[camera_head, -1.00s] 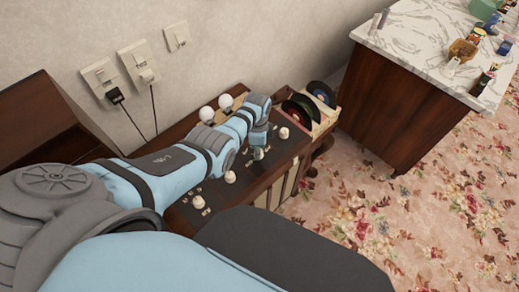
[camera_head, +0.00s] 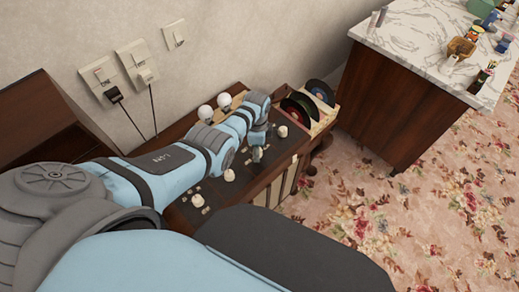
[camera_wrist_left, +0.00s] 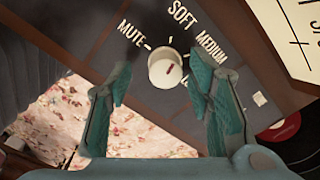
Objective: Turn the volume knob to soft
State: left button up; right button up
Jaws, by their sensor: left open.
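The white volume knob (camera_wrist_left: 166,68) with a red mark is in the left wrist view. MUTE is printed at its left, SOFT above and MEDIUM at its upper right. The red mark points up and slightly right; its exact setting is hard to read. My left gripper (camera_wrist_left: 166,95) is open, its two teal fingers on either side below the knob, apart from it. In the head view my left gripper (camera_head: 257,154) hangs over the dark control panel (camera_head: 207,187), and the knob under it cannot be made out. My right gripper is not in view.
Other white knobs (camera_head: 283,131) (camera_head: 229,175) (camera_head: 197,200) stand on the panel. Records (camera_head: 321,92) stand in a rack at its far end. Wall switches and a plug (camera_head: 114,94) are behind. A marble-topped cabinet (camera_head: 425,45) stands right, with open floor before it.

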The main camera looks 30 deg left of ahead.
pick_arm(q)
jog(key=shift+a+r, duration=0.1)
jog(key=shift+w+r, duration=0.1)
jog(key=shift+r, duration=0.15)
notch_tip(320, 180, up, 11)
jog(key=shift+r, duration=0.15)
